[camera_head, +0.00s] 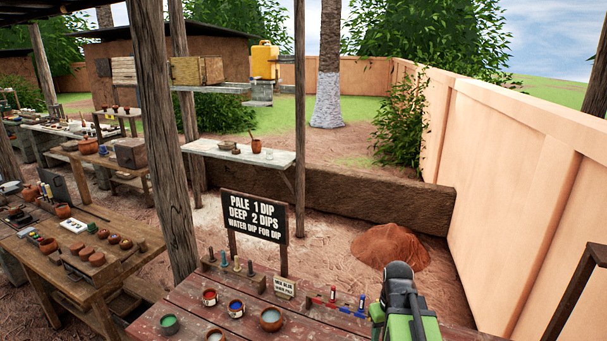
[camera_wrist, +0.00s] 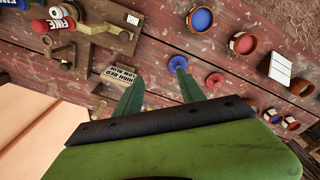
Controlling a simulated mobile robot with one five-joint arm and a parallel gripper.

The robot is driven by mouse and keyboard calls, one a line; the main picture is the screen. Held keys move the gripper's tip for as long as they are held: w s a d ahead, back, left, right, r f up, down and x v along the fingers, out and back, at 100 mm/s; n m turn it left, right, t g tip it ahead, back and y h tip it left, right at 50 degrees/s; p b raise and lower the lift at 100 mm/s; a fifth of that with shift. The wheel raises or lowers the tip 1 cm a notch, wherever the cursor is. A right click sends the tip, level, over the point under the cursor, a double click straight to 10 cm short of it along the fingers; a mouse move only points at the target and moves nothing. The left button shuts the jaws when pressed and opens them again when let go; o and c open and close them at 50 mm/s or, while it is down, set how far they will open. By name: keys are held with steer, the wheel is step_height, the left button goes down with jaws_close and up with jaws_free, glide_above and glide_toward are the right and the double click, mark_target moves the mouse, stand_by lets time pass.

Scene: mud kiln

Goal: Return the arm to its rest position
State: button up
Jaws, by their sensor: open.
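My arm (camera_head: 405,310), green with a grey-black upper part, stands over the right end of the dark red plank table (camera_head: 180,300) in the head view. My gripper (camera_wrist: 157,70) shows in the wrist view as two green fingers spread apart above the table. Nothing is held between them. A blue round piece (camera_wrist: 178,62) lies by the tip of the right finger, and a red round piece (camera_wrist: 215,80) lies just right of it. I cannot tell whether the finger touches the blue piece.
A small lettered sign (camera_head: 284,287) and bowls of colour (camera_head: 271,319) stand on the table. A black dip sign (camera_head: 254,217) rises behind it. A wooden post (camera_head: 165,140) stands left, a plaster wall (camera_head: 520,180) right. A reddish earth mound (camera_head: 390,247) lies beyond.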

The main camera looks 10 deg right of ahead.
steer(key=a, duration=1.4)
step_height(320, 180, down, 9)
steer(key=s+a+b, duration=0.1)
steer(key=b, duration=0.8)
steer(key=shift+s+m+g, duration=0.3)
steer(key=shift+s+m, duration=0.05)
steer(key=shift+m, duration=0.05)
